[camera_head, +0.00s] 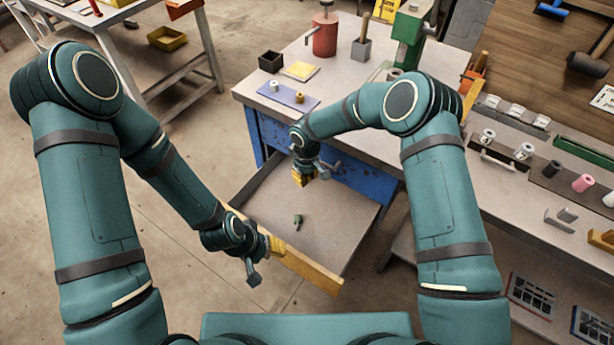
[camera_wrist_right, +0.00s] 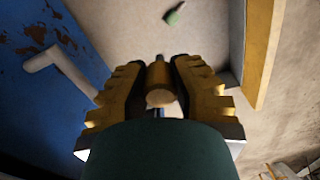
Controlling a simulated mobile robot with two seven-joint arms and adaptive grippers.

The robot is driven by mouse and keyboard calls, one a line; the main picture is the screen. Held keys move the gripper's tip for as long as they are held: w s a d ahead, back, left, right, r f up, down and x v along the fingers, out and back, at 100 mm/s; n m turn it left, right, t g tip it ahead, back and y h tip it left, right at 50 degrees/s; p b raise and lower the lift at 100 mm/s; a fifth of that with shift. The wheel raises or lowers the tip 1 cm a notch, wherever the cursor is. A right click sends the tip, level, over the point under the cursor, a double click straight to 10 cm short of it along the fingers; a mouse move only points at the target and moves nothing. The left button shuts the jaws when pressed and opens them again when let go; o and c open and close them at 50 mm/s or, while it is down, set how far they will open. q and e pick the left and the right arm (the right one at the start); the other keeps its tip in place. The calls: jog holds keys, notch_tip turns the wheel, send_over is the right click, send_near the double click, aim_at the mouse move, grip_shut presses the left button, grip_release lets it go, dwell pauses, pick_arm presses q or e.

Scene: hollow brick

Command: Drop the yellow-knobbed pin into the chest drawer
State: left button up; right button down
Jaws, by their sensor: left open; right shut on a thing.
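The chest drawer (camera_head: 318,248) is pulled out from the blue chest below the workbench, its open top facing up. My right gripper (camera_head: 303,177) is above the drawer's rear part. In the right wrist view it is shut on the yellow-knobbed pin (camera_wrist_right: 159,84), whose knob faces the camera; the drawer floor (camera_wrist_right: 205,35) shows beyond. A green-handled pin (camera_head: 298,220) lies on the drawer floor, also in the wrist view (camera_wrist_right: 174,15). My left gripper (camera_head: 276,246) is open at the drawer's yellow front; I cannot tell whether it touches.
The blue chest front (camera_head: 352,178) borders the drawer's rear. On the workbench above, a blue mat (camera_head: 286,94) holds two small knobbed pieces, near a dark box (camera_head: 271,62) and a red canister (camera_head: 325,35). Most of the drawer floor is clear.

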jog(key=shift+f+b, duration=1.1)
jog(key=shift+f, duration=1.8)
jog(key=c, duration=0.9)
grip_release()
jog(key=shift+o, duration=0.2)
jog(key=shift+r, duration=0.15)
notch_tip(320, 180, up, 12)
jog(key=shift+f, duration=0.1)
